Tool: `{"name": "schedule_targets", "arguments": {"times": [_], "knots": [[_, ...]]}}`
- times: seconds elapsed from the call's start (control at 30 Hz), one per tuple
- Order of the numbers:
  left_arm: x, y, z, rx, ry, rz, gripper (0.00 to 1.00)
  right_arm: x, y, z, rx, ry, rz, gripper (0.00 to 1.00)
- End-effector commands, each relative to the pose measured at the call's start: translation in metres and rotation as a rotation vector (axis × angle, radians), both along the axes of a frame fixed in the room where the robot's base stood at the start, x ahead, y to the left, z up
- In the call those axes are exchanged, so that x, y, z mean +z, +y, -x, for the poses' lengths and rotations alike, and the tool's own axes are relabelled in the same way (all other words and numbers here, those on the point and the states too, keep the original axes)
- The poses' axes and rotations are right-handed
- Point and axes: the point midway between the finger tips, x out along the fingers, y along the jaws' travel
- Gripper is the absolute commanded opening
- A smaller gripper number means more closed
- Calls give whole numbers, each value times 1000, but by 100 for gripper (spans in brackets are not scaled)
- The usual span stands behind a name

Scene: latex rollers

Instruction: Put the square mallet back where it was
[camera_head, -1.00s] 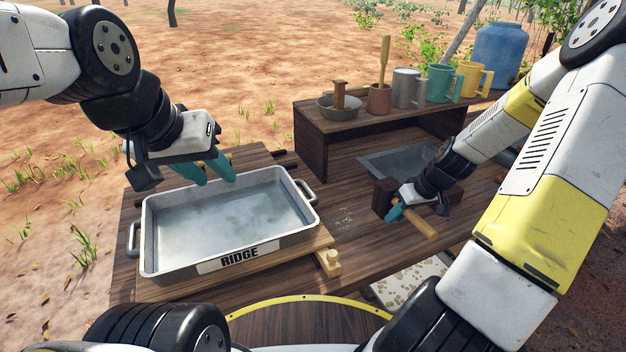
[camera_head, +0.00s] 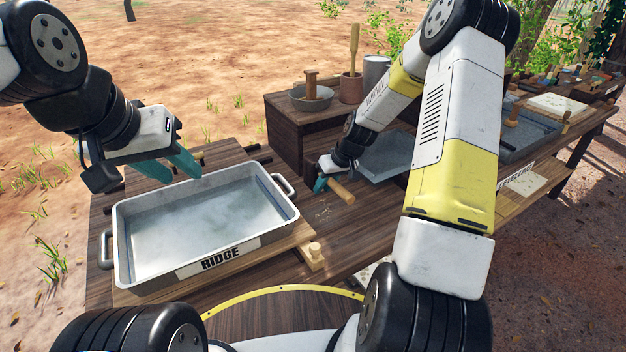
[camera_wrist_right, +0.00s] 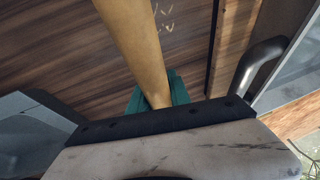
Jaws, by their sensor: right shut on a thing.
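The square mallet has a light wooden handle (camera_head: 342,193), which also runs up through the right wrist view (camera_wrist_right: 138,45). Its dark block head is mostly hidden behind my gripper in the head view. My right gripper (camera_head: 321,184) is shut on the mallet, with its teal fingers around the handle (camera_wrist_right: 158,95). It holds the mallet low over the table, near the front of the small shelf. I cannot tell whether the mallet touches the table. My left gripper (camera_head: 170,168) is open and empty above the far left edge of the RIDGE tray.
The metal RIDGE tray (camera_head: 222,252) stands on a wooden board at left. The wooden shelf (camera_head: 285,130) bears a bowl (camera_head: 311,98), a pot (camera_head: 351,88) and a grey mug (camera_head: 376,68). A grey basin (camera_head: 385,160) lies behind my right arm. Another table stands at right.

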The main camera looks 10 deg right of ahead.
Motion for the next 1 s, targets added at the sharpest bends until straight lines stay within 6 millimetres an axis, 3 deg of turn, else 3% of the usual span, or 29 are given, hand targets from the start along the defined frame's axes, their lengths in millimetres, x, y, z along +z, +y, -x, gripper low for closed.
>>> {"name": "schedule_targets", "arguments": {"times": [0.17,0.4,0.77,0.8,0.87,1.0], "knots": [[0,0,0,0,0,0,36,0,10,-9,3,-4,0,0],[0,0,0,0,0,0,36,-34,8,-8,1,-2,0,0],[0,0,0,0,0,0,36,-37,8,-8,0,-3,0,0],[0,0,0,0,0,0,36,-38,7,-7,0,0,0,32],[0,0,0,0,0,0,36,-38,7,-7,0,0,0,43],[0,0,0,0,0,0,36,-38,7,-7,0,0,0,46]]}}
